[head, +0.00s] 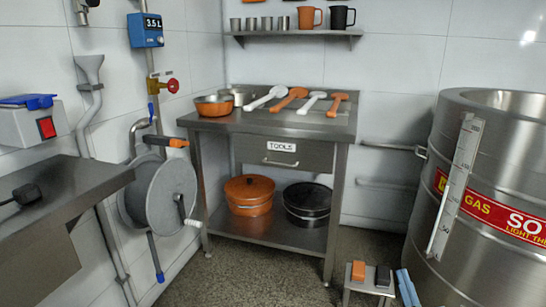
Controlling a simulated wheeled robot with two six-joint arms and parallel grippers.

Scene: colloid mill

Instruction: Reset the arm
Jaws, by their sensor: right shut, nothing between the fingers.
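Neither of my grippers can be made out in the head view, and no arm of mine is clearly seen. A small dark piece (27,194) with a thin shaft lies at the left edge, over the steel worktop; I cannot tell what it is. The task names no object.
A steel table (262,121) with pans, ladles and a drawer stands at the centre. A hose reel (170,193) hangs at left. A steel vessel (490,270) fills the right. A low stand (366,286) holds an orange and a black block.

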